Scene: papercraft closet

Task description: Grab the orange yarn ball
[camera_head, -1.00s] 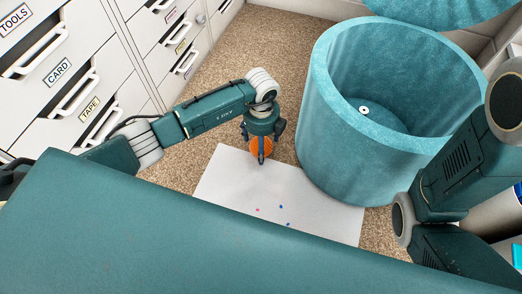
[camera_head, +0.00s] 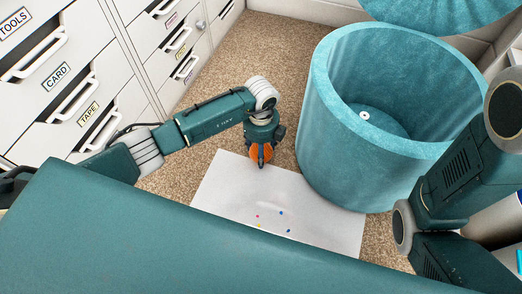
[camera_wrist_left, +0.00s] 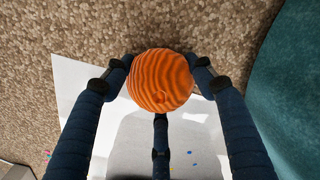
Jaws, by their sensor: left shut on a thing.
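The orange yarn ball (camera_head: 258,153) is at the upper edge of the white sheet in the head view, partly hidden by my left gripper (camera_head: 262,152). In the left wrist view the striped orange ball (camera_wrist_left: 161,80) sits between the dark fingers of my left gripper (camera_wrist_left: 160,85). The fingers touch it from both sides and from below, and the gripper is shut on it. I cannot tell whether the ball is clear of the floor. My right arm (camera_head: 455,165) shows at the right edge of the head view, but its gripper is out of view.
A teal round bin (camera_head: 325,130), open at the top, stands right of the left gripper. A white sheet (camera_head: 225,190) with small coloured specks lies on the brown carpet (camera_head: 240,60). White labelled drawers (camera_head: 105,60) line the left. A teal lid (camera_head: 440,12) is behind the bin.

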